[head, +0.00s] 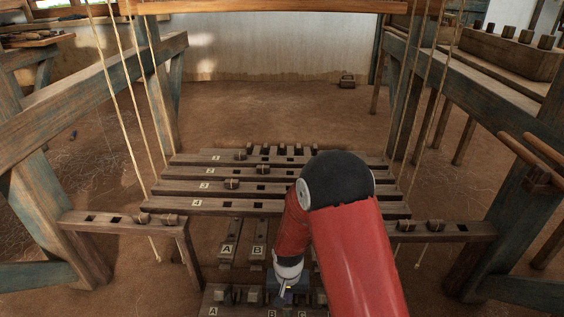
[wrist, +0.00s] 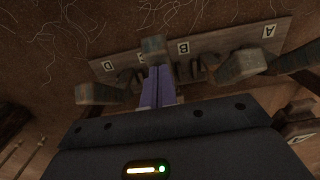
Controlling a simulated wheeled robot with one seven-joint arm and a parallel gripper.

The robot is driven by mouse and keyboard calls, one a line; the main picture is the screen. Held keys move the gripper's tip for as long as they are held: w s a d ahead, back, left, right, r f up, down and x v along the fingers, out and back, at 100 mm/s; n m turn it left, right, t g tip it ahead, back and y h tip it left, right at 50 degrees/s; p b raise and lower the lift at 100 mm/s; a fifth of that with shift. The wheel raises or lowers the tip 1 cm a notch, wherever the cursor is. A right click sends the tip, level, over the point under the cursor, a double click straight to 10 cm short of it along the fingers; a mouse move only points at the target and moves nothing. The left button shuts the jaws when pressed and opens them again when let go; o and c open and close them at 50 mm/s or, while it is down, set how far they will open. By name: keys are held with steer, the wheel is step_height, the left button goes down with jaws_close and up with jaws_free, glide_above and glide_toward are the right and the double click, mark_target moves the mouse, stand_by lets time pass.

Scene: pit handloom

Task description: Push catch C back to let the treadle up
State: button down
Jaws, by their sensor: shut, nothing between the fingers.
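The catch board (head: 235,310) lies at the bottom of the head view, with letter plates A, B and C along its near edge. My gripper (head: 287,291) is shut and empty, low over this board near C, and hides part of it. In the wrist view the board (wrist: 225,42) appears turned round, with plates A, B and D readable and one between B and D partly covered. A worn block (wrist: 154,48), apparently catch C, stands right at the tips of my shut fingers (wrist: 157,72). I cannot tell whether they touch. Treadles A (head: 227,236) and B (head: 257,238) lie beyond.
Other worn blocks (wrist: 240,63) stand close on either side of my fingers. Numbered bars (head: 270,188) cross the middle of the head view. Loom posts and slanted beams (head: 90,90) stand left and right, with hanging cords (head: 125,110). Bare earth floor is open behind.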

steer(key=shift+s+f, duration=0.2)
steer(key=shift+f, duration=0.15)
steer(key=shift+r, duration=0.1)
steer(key=shift+s+r+p, duration=0.25)
steer(key=shift+r+p, duration=0.4)
steer(key=shift+r, duration=0.3)
steer(key=shift+s+r+p, duration=0.25)
steer(key=shift+r+p, duration=0.45)
steer(key=shift+r, duration=0.3)
steer(key=shift+s+r+p, duration=0.25)
steer(key=shift+r+p, duration=0.4)
steer(key=shift+r, duration=0.3)
